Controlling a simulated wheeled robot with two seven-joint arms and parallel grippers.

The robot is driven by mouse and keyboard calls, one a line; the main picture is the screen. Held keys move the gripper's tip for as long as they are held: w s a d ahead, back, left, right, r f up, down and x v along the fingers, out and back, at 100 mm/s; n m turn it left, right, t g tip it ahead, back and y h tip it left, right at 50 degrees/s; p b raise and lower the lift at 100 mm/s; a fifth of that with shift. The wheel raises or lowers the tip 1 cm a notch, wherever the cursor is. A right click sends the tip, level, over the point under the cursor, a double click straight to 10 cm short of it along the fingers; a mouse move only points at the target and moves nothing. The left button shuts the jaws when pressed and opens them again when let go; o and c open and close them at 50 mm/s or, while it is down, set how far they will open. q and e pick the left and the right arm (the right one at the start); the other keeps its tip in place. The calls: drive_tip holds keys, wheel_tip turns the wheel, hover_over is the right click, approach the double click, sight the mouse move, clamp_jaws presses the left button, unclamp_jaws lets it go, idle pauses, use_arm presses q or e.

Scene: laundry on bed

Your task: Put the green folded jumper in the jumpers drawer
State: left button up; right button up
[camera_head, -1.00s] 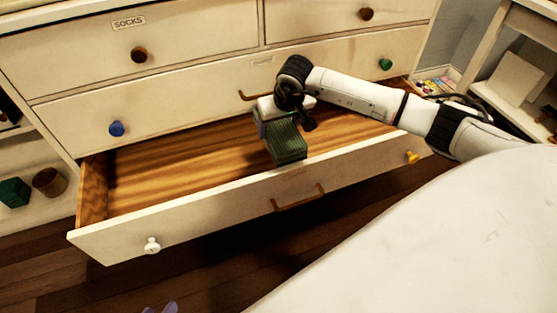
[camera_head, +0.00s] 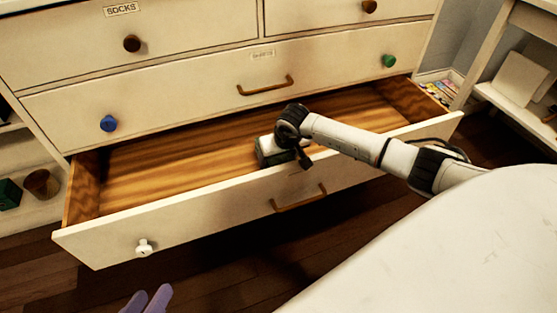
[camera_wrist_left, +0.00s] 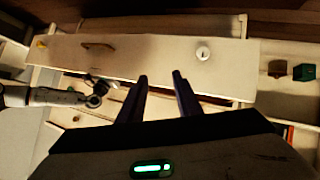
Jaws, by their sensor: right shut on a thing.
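The bottom drawer (camera_head: 165,180) of the dresser is pulled open, with a bare wooden floor; its front also shows in the left wrist view (camera_wrist_left: 135,58). Its label is too small to read. My right gripper (camera_head: 276,158) reaches down into the drawer, close behind its front panel. It is shut on the green folded jumper (camera_head: 279,157), of which only a dark green sliver shows below the gripper. The rest is hidden by the gripper and the drawer front. My left gripper (camera_head: 148,301) is at the bottom edge, its purple fingers apart and empty; they also show in the left wrist view (camera_wrist_left: 161,82).
The closed drawer (camera_head: 200,100) with blue and green knobs is above the open one. A closed socks drawer (camera_head: 190,30) is at the top left. A white surface (camera_head: 450,250) fills the lower right. A brown pot (camera_head: 42,184) and a green box (camera_head: 9,194) stand at the left.

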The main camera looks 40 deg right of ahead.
use_arm(q)
drive_tip(key=shift+s+f, duration=0.1)
drive_tip(key=shift+f, duration=0.05)
use_arm(e)
drive_tip(key=o, duration=1.4)
drive_tip(key=shift+f, duration=0.1)
drive_tip(key=shift+p+v, duration=0.6)
drive_tip(key=shift+v, duration=0.55)
drive_tip(key=p+v, duration=0.4)
drive_tip(key=v, duration=0.5)
use_arm(q)
drive_tip(key=a+f, duration=0.1)
drive_tip(key=a+f+g+y, duration=0.1)
drive_tip(key=s+a+f+g+y, duration=0.1)
drive_tip(key=f, duration=0.1)
drive_tip(key=shift+f, duration=0.1)
use_arm(e)
drive_tip(key=shift+s+r, duration=0.25)
drive_tip(key=shift+r, duration=0.2)
